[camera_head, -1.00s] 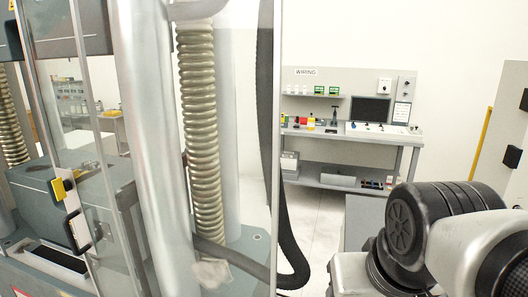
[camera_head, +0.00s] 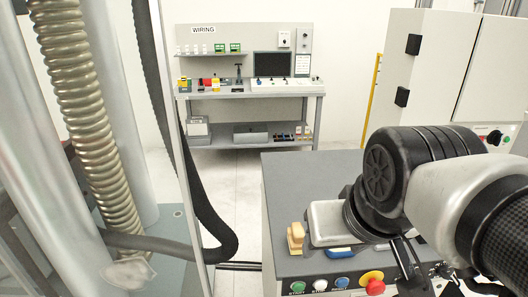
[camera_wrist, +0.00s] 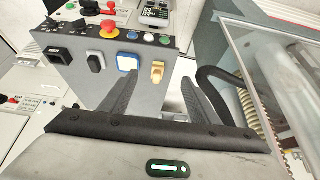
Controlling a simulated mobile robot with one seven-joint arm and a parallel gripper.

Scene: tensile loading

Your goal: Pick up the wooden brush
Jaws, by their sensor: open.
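The wooden brush (camera_head: 296,238) is a small tan, light-wood block with a raised part. The brush also shows in the wrist view (camera_wrist: 157,71), seen past and between my fingertips. My gripper (camera_wrist: 158,86) is open and empty, its two black fingers spread and apart from the brush. In the head view my arm comes in from the right and hides part of the bench's right side.
Buttons and a red emergency stop (camera_head: 372,281) line the bench's front. A testing machine with a thick black hose (camera_head: 213,232) stands left. A wiring bench (camera_head: 250,95) is behind.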

